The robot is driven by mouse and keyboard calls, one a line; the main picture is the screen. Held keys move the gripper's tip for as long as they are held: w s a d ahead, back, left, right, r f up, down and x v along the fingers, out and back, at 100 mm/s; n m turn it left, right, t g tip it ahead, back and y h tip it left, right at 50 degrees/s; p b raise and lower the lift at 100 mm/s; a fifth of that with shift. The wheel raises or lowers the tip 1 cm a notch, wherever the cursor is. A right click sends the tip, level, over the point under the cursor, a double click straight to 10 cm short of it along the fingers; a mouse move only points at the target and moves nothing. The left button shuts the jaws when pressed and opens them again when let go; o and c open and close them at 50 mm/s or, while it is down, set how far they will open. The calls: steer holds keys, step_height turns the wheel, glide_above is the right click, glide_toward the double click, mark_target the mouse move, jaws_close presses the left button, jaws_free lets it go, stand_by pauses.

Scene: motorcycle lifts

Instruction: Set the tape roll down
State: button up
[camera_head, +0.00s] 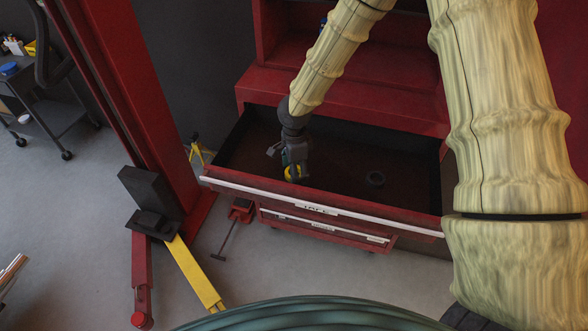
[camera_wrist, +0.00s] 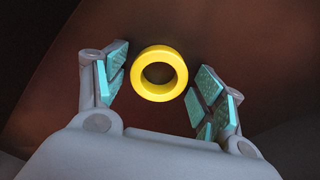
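A yellow tape roll (camera_wrist: 139,74) shows as a ring in the wrist view, with its hole facing the camera. It lies between the teal pads of my gripper (camera_wrist: 160,85). The fingers are spread, and a gap shows between the roll and the right pads; the left side is very close. In the head view my gripper (camera_head: 293,160) reaches down into the open red drawer (camera_head: 222,184), near its front left. The yellow roll (camera_head: 290,174) shows there at the fingertips. Whether it rests on the drawer floor is hard to tell.
The drawer's front has a label (camera_head: 318,209). A red lift post (camera_head: 135,95) stands left, with a yellow arm (camera_head: 195,275) beside the cabinet.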

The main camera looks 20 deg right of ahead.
steer(key=shift+a+r, duration=0.1)
step_height(320, 180, up, 12)
steer(key=b, duration=0.2)
stand_by(0.7)
steer(key=shift+r, duration=0.1)
stand_by(1.0)
